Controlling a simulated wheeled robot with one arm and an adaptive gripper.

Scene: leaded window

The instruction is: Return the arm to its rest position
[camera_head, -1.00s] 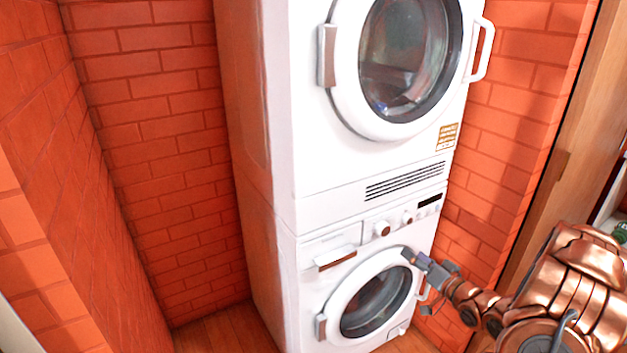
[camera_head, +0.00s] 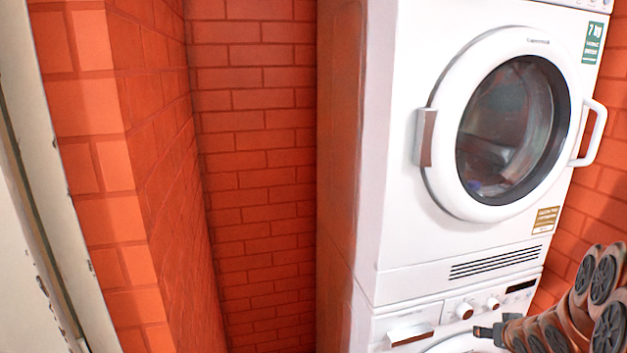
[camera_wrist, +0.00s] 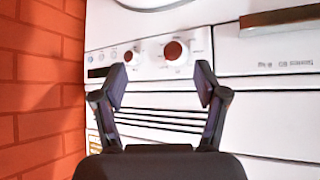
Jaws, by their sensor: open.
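My gripper (camera_wrist: 162,84) is open in the wrist view, with two dark fingers spread apart and nothing between them. It faces the control panel of the lower white machine (camera_wrist: 225,45), with two round knobs just beyond the fingertips. I cannot tell how wide the gap to the panel is. In the head view my gripper (camera_head: 484,332) is small, near the bottom edge, just below the knobs of the lower machine (camera_head: 400,316). My copper-coloured arm (camera_head: 575,320) enters from the lower right corner.
A white upper machine (camera_head: 390,215) with a round glass door (camera_head: 512,130) and a protruding handle (camera_head: 592,132) stands on the lower one; both doors look shut. Red brick walls (camera_head: 255,130) close in behind and to the left. A pale upright edge (camera_head: 45,180) is at far left.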

